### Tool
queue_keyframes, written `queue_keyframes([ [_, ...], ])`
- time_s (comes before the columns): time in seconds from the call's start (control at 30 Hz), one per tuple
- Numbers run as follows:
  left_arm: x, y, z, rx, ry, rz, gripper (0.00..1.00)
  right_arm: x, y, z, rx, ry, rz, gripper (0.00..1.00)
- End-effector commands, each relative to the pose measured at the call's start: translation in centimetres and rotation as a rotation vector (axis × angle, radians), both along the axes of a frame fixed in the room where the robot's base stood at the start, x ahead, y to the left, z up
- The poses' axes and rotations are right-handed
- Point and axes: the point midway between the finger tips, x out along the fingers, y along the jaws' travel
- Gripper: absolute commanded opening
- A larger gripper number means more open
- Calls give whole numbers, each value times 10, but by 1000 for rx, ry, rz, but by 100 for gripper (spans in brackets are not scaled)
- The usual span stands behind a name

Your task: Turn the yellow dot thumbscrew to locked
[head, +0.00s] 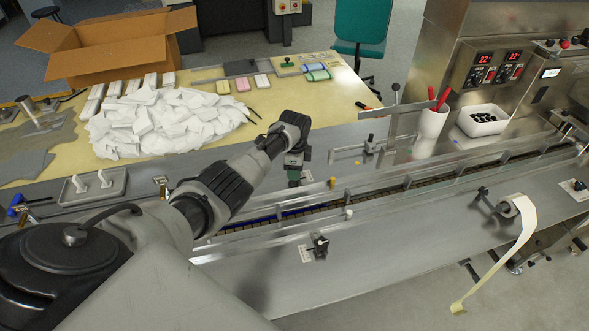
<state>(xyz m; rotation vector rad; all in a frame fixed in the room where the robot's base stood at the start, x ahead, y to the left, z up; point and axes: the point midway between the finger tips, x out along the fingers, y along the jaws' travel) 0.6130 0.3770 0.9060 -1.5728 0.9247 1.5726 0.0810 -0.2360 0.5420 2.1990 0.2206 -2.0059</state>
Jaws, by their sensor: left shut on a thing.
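My left gripper (294,178) reaches down at the back edge of the conveyor, beside a small white label plate (307,176). It is shut on a thumbscrew there, which the fingers and wrist mostly hide. I cannot make out a yellow dot or which way the thumbscrew points. Another dark thumbscrew (320,245) stands on the front deck beside its own label, and one more (579,185) is at the far right. My right gripper is not in view.
Clear guide rails (400,190) run along the conveyor right of the gripper, with a small yellow post (332,182) nearby. A white wrapper pile (165,120) and a cardboard box (110,45) lie behind. A red-handled tool cup (430,125) stands back right.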

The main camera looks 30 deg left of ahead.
Motion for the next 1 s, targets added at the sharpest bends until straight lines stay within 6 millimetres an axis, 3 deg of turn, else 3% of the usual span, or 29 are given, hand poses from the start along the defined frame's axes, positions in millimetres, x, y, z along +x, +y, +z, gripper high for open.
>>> queue_keyframes([
  [0.4, 0, 0, -1, 0, 1, -237, 16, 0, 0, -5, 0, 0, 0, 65],
  [1.0, -1, 0, -1, 0, 1, -290, 16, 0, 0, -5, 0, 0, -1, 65],
])
